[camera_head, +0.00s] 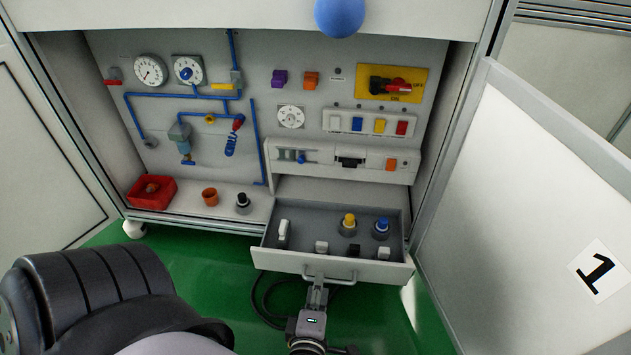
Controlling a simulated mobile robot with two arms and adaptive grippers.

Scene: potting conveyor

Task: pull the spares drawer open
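The spares drawer (284,262) stands pulled out from the lower right of the cabinet, and I can see into it. Inside are a yellow-topped part (348,225), a blue-topped part (381,229) and several small white and black parts. The drawer's bar handle (343,281) is on its front face. The fingertips are small and partly merge with the handle.
The cabinet's white door (530,200), marked 1, stands open at the right, close to the drawer. A red box (152,192) and an orange cup (210,197) sit on the cabinet floor at the left. Green floor and a black cable (262,305) lie below the drawer.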

